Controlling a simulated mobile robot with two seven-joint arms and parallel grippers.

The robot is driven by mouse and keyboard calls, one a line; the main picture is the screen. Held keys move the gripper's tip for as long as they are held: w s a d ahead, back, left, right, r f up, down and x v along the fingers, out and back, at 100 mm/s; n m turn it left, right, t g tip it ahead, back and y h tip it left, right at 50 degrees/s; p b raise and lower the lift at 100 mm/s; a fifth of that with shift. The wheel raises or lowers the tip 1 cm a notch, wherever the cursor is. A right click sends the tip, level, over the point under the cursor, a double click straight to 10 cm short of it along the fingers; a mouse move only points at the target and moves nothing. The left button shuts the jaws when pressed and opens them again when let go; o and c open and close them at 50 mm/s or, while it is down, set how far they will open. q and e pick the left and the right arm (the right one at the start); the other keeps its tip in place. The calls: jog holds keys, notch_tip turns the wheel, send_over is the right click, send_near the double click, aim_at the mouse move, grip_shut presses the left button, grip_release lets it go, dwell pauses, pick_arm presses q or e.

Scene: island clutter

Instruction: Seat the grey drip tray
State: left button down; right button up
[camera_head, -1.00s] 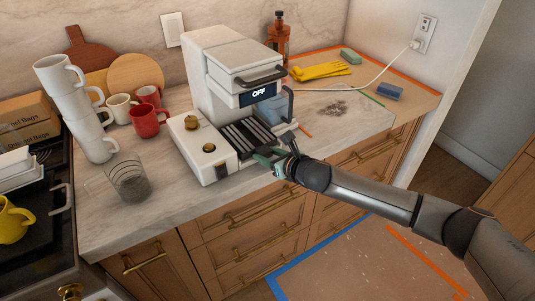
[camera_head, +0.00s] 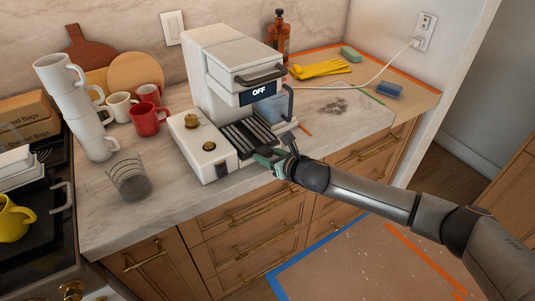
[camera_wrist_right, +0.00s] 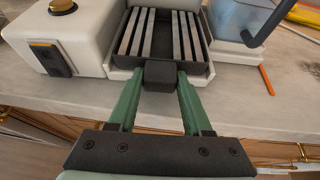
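The grey drip tray (camera_head: 243,134), dark with pale slats, lies in the bay at the foot of the white coffee machine (camera_head: 221,62). In the right wrist view the tray (camera_wrist_right: 164,36) sits between the machine's white side edges, its dark front tab (camera_wrist_right: 160,75) sticking out towards me. I cannot tell whether it is fully flush at the back. My right gripper (camera_head: 277,152) is at the tray's front. Its green fingers (camera_wrist_right: 160,84) lie against both sides of the tab and appear shut on it. My left gripper is not in view.
A blue clear container (camera_head: 273,107) stands right of the tray. A wire-patterned glass (camera_head: 129,181), red mug (camera_head: 145,119) and stacked white mugs (camera_head: 60,75) stand left. A yellow glove (camera_head: 320,69) and blue sponge (camera_head: 389,91) lie right. The front counter edge is clear.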

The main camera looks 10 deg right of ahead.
jog(key=o, duration=0.5)
jog(key=v, duration=1.2)
jog(key=s+a+f+m+g+y, duration=0.1)
jog(key=s+a+f+m+y, duration=0.1)
jog(key=s+a+f+m, duration=1.1)
jog(key=s+d+f+m+h, duration=0.1)
jog(key=s+d+f+m, duration=0.2)
jog(key=m, duration=0.5)
jog(key=s+d+f+m+g+h, duration=0.1)
jog(key=s+d+f+m, duration=0.3)
jog(key=m, duration=0.5)
jog(key=s+d+f+m+h, duration=0.3)
jog(key=s+d+m, duration=0.2)
jog(key=m, duration=0.3)
jog(key=shift+d+f+m+g, duration=0.2)
jog(key=shift+d+m+g, duration=0.15)
jog(key=shift+d, duration=0.55)
